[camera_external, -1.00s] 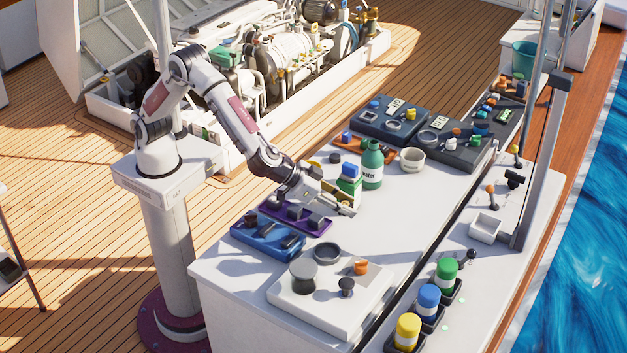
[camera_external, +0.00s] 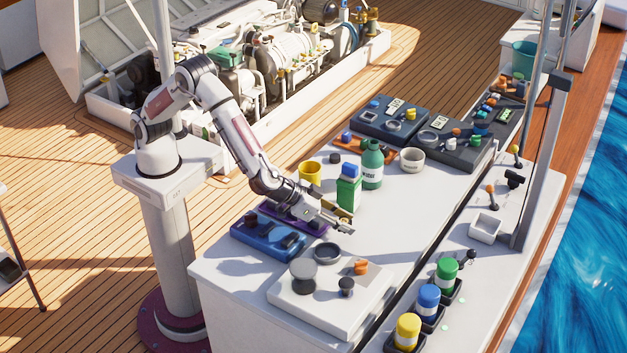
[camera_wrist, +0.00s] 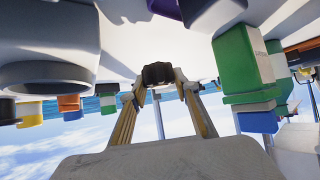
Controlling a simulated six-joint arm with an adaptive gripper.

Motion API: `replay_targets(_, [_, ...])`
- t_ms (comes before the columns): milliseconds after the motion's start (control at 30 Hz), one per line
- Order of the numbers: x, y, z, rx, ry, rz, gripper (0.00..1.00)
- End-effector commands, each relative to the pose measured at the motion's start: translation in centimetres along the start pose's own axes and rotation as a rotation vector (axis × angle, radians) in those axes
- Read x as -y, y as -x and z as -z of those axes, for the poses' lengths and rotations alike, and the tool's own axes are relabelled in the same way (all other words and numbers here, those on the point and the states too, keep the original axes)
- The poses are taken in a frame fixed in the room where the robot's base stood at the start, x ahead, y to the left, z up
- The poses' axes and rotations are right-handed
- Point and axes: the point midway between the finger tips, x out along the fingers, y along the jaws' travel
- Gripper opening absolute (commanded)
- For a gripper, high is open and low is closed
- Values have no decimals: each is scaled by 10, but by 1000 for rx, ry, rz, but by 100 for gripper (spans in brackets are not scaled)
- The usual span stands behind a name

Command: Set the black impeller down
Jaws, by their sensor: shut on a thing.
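The black impeller (camera_wrist: 157,74) shows in the wrist view as a small dark lobed piece between my two fingertips. My gripper (camera_wrist: 160,82) is shut on it. In the external view my gripper (camera_external: 345,222) is over the white bench, just right of the purple tray (camera_external: 322,229) and in front of the green carton with a blue cap (camera_external: 349,192). The impeller is too small and covered to make out there. I cannot tell whether it touches the bench.
A grey ring (camera_external: 327,252) and a white block (camera_external: 330,310) with several parts are nearer the front. A blue tray (camera_external: 262,248) is at left. A yellow cup (camera_external: 310,173) and teal bottle (camera_external: 372,165) stand behind. The bench right of my gripper is clear.

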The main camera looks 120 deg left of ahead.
Motion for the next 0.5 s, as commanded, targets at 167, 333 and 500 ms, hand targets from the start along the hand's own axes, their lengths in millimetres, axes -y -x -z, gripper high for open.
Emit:
replay_targets(167, [0, -1, -1, 0, 0, 0, 6])
replay_targets(333, [0, -8, -11, 2, -2, 0, 6])
replay_targets(500, [0, -19, -25, 1, -2, 0, 6])
